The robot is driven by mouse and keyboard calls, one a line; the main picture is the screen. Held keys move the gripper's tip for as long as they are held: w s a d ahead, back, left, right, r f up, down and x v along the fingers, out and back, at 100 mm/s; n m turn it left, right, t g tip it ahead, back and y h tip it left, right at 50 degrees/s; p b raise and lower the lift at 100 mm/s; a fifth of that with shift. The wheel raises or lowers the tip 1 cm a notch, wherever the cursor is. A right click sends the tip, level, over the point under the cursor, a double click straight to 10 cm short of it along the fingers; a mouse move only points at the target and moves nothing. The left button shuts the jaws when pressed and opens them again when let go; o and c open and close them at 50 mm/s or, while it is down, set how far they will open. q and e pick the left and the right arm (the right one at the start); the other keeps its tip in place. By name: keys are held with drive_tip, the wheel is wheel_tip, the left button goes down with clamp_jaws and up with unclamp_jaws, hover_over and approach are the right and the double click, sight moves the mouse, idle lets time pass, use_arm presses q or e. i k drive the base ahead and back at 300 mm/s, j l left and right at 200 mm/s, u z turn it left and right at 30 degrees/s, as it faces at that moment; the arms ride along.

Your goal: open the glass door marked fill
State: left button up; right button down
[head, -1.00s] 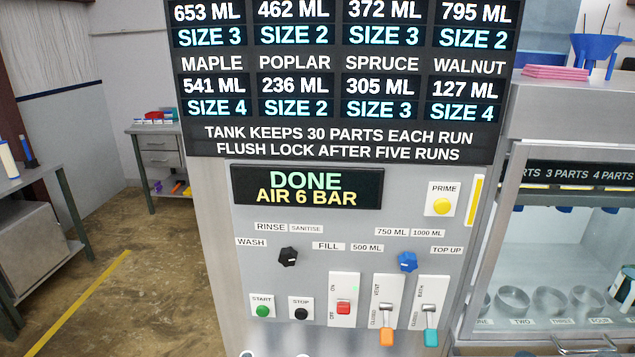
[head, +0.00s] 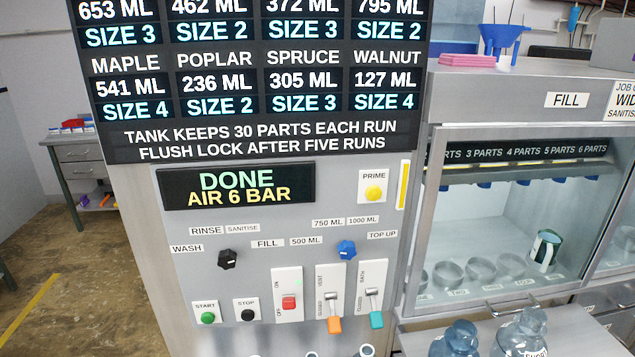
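The fill cabinet stands at the right in the head view, with a FILL label (head: 567,100) on its steel top panel. Below the label is its glass door (head: 480,225), a clear pane in a steel frame, which looks closed. A bar handle (head: 511,306) runs along the door's bottom edge. Behind the glass I see several rings on the cabinet floor and a jug with a dark green part (head: 544,250). Neither of my grippers shows in the view.
Two bluish clear jugs (head: 520,334) stand on a surface in front of the door, close below the handle. The control panel (head: 345,215) with knobs and switches stands left of the cabinet. Open floor (head: 75,300) lies at the far left.

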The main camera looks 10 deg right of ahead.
sight(441, 135)
drive_tip(key=z, duration=1.65)
drive_tip(key=l+u, duration=0.1)
drive_tip(key=u, duration=0.3)
drive_tip(key=l+u, duration=0.15)
drive_tip(key=u, duration=0.25)
drive_tip(key=l+u, duration=0.15)
drive_tip(key=u, duration=0.2)
drive_tip(key=l+u, duration=0.15)
drive_tip(key=u, duration=0.25)
drive_tip(key=k+l+u, duration=0.15)
drive_tip(key=l, duration=0.3)
drive_tip(key=l+u, duration=0.15)
drive_tip(key=l, duration=0.3)
drive_tip(key=k+l+u, duration=0.15)
drive_tip(key=l, duration=0.25)
drive_tip(key=k+l+u, duration=0.15)
drive_tip(key=l, duration=0.25)
drive_tip(key=k+l+u, duration=0.2)
drive_tip(key=l, duration=0.2)
drive_tip(key=k+l+u, duration=0.15)
drive_tip(key=l, duration=0.35)
drive_tip(key=i+l, duration=0.1)
drive_tip(key=l, duration=0.25)
